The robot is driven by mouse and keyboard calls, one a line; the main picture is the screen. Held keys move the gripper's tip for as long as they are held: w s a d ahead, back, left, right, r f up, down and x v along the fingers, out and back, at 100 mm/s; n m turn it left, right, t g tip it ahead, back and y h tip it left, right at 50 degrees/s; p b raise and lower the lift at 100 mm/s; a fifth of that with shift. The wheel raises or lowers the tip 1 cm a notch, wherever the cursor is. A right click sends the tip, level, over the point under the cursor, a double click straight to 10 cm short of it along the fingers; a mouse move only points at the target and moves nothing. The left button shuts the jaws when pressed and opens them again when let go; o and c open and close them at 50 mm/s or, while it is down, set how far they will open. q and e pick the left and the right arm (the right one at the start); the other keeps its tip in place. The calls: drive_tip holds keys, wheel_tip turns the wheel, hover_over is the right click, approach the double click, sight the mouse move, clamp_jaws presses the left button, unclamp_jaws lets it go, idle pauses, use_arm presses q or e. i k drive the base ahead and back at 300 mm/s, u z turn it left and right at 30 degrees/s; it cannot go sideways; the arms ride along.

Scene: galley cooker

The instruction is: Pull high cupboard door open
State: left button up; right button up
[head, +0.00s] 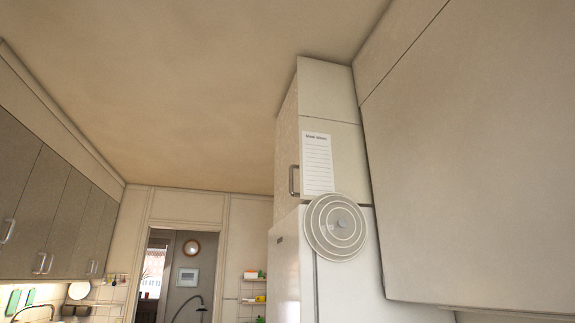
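Several high cupboard doors are in the head view, and I cannot tell which one the task means. A large, pale, flat door or panel (470,160) fills the right side close by, with no handle showing. A tall cupboard (288,130) stands above the white fridge-like unit (286,265), with a metal bar handle (294,180) low on its narrow front. Grey-brown wall cupboards (60,210) with bar handles (42,263) run along the left. All these doors look closed. Neither of my grippers is in view.
A round white disc with concentric rings (336,227) and a paper list (318,163) are at the tall unit's side. A doorway (180,275) with a wall clock (191,247) beyond is at the back. Small shelves (253,280) hang right of it. The space below the ceiling is clear.

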sight(286, 181)
drive_tip(key=u, duration=1.15)
drive_tip(key=i, duration=2.3)
drive_tip(key=z, duration=3.65)
